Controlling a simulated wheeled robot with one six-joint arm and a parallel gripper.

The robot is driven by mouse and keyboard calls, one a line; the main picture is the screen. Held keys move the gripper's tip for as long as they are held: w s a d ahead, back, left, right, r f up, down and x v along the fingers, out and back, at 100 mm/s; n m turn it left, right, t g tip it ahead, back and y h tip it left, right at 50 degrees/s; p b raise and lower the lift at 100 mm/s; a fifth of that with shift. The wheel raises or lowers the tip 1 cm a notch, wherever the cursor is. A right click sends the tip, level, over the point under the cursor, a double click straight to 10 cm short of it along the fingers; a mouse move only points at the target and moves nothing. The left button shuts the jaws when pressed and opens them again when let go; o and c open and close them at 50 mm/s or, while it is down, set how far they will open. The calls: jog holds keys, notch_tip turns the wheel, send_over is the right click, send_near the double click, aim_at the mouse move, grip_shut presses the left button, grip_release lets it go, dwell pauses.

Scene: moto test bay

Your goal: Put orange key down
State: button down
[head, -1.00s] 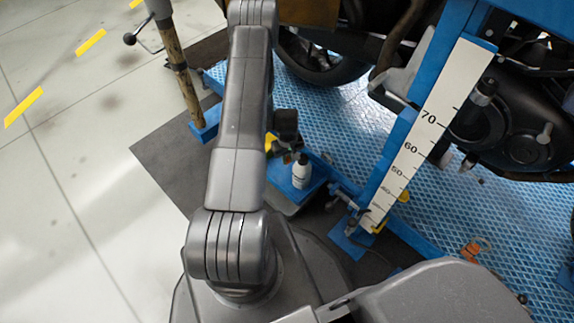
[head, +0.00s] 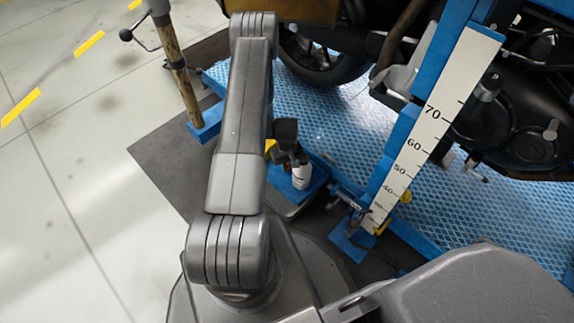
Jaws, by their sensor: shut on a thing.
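The dark end of my gripper (head: 286,134) shows just right of my grey arm, low over the area by a small white bottle (head: 301,174). My arm hides part of it, and its fingertips are hard to make out. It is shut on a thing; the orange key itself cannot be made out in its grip. No orange key shows clearly anywhere in the present view.
The bottle stands on a blue tray (head: 293,193). A white height scale (head: 431,120) on a blue post stands to the right. The motorcycle (head: 510,130) is over the blue patterned platform (head: 440,210). Pale floor (head: 70,190) at left is clear.

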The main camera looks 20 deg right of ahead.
jog(key=c, duration=1.4)
grip_release()
jog(key=shift+r, duration=0.1)
jog(key=shift+r+p, duration=0.45)
jog(key=shift+p, duration=0.2)
notch_tip(320, 180, up, 12)
jog(key=p, duration=0.3)
